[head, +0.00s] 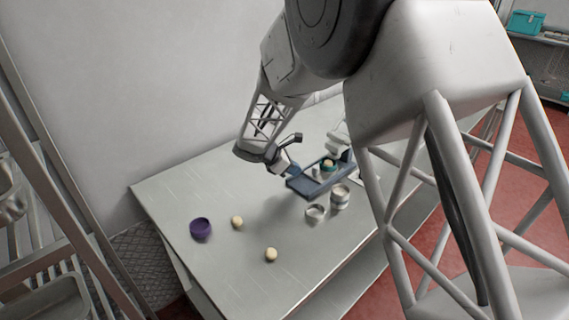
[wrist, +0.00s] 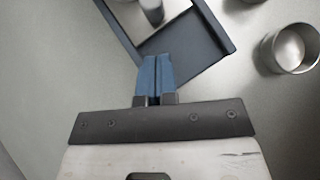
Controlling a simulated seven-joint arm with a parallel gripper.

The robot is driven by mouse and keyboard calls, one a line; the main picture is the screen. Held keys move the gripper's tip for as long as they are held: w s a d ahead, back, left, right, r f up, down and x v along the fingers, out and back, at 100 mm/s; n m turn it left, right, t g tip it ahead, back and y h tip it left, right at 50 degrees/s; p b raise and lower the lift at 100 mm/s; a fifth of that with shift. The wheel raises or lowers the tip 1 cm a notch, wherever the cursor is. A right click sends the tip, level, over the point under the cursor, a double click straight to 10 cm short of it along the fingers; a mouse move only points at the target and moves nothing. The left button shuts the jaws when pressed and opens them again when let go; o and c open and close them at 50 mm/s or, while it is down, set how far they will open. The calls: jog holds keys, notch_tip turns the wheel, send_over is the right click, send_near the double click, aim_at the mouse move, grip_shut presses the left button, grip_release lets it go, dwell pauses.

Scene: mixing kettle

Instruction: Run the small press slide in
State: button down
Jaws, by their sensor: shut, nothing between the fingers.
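The small press shows in the head view as a white body (head: 340,141) with a blue-grey slide frame (head: 302,188) reaching out toward the front left. A teal cup with a pale ball (head: 328,164) is at the press, partly hidden. In the wrist view the dark slide frame (wrist: 222,38) has raised edges, with a grey cylinder inside it. My gripper (wrist: 154,60) has its blue fingers together and empty, at the frame's near corner. In the head view my gripper (head: 293,170) is beside the slide's left end. I cannot tell whether it touches.
Two metal cups (head: 316,212) (head: 340,195) stand just in front of the slide; one metal cup (wrist: 291,48) shows at right in the wrist view. A purple bowl (head: 201,229) and two pale balls (head: 237,222) (head: 271,254) lie front left. The left table top (head: 165,195) is clear.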

jog(key=shift+w+d, duration=0.2)
jog(key=shift+d, duration=0.45)
jog(key=shift+w+d, duration=0.25)
jog(key=shift+d, duration=0.35)
jog(key=shift+w+d, duration=0.2)
jog(key=shift+d, duration=0.45)
jog(key=shift+d, duration=0.1)
jog(key=shift+w+d, duration=1.3)
jog(key=shift+w, duration=0.05)
jog(key=shift+a+f, duration=0.1)
